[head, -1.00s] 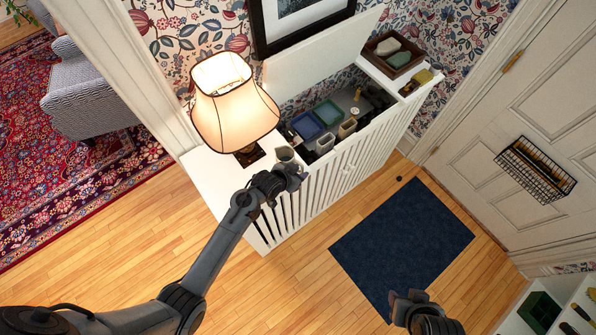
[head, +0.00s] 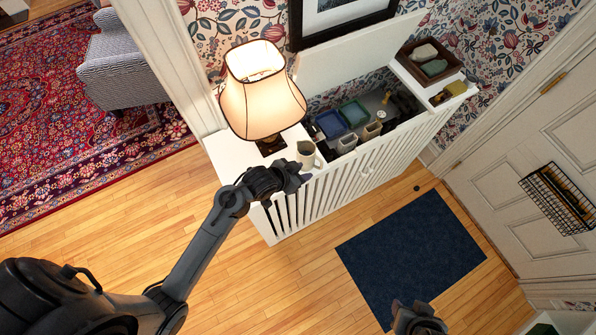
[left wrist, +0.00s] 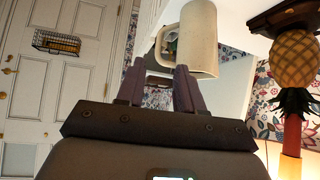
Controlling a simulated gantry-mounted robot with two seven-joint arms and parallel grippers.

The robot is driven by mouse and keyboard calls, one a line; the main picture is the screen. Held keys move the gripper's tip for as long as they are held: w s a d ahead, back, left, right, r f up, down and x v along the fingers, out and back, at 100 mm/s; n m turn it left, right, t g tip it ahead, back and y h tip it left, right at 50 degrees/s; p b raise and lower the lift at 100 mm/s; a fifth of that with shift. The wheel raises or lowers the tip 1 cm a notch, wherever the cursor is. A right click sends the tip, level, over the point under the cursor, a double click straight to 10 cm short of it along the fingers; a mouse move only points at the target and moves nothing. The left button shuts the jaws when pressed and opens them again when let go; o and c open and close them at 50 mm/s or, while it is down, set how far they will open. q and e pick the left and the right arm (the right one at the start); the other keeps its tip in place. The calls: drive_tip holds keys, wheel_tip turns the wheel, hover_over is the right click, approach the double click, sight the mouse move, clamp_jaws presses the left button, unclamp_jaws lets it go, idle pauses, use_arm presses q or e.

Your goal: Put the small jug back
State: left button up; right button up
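The small jug (head: 307,153) is pale cream and stands on the white cabinet top beside the lamp. My left gripper (head: 292,180) is just in front of it. In the left wrist view the jug (left wrist: 200,38) appears close beyond the fingertips, with its handle (left wrist: 160,45) towards the gap. My left gripper (left wrist: 160,72) is open, its two fingers apart. I cannot tell whether the handle is between them or just beyond. My right gripper (head: 418,318) is at the bottom edge of the head view, far from the jug; its fingers are unclear.
A lit lamp (head: 262,95) stands close to the jug; its pineapple base (left wrist: 297,60) shows in the left wrist view. The cabinet's open compartment holds a blue bin (head: 331,124), a green bin (head: 354,113) and grey containers. A brown tray (head: 430,60) sits at the right end.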

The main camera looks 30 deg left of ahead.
use_arm(q)
drive_tip(key=s+a+r+n+g+y, duration=0.1)
drive_tip(key=s+a+r+g, duration=0.1)
drive_tip(key=s, duration=0.8)
drive_tip(key=s+a+r+n+g+y, duration=0.1)
drive_tip(key=s+r+g, duration=0.2)
drive_tip(key=s, duration=0.8)
drive_tip(key=shift+a+r+y, duration=0.35)
drive_tip(key=shift+r+y, duration=0.05)
drive_tip(key=shift+r, duration=0.2)
drive_tip(key=shift+r, duration=0.1)
wheel_tip(320, 180, up, 3)
drive_tip(key=p, duration=0.3)
